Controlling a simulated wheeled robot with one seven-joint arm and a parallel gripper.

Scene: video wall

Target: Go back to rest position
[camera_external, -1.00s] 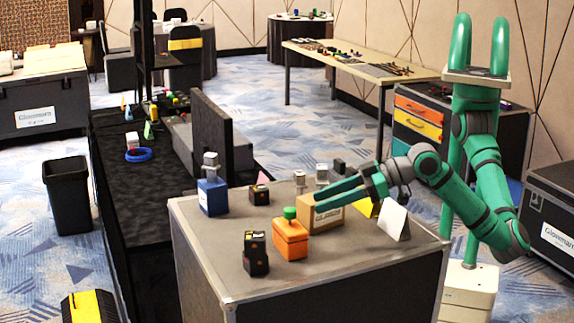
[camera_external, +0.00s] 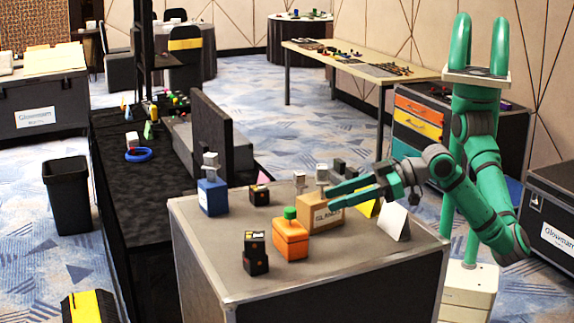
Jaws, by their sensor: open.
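My green arm reaches from the right over the grey-topped case (camera_external: 330,262). My gripper (camera_external: 338,194) is open, its two green fingers pointing left at the right end of a tan box (camera_external: 312,216) with lettering. The fingers overlap the box's right edge in the picture; I cannot tell whether they touch it. I see nothing held between them.
On the case top stand an orange container with green knob (camera_external: 291,238), a black block stack (camera_external: 256,254), a blue box (camera_external: 212,196), a small dark block (camera_external: 259,195) and a white folded card (camera_external: 393,222). A dark panel (camera_external: 212,135) stands behind.

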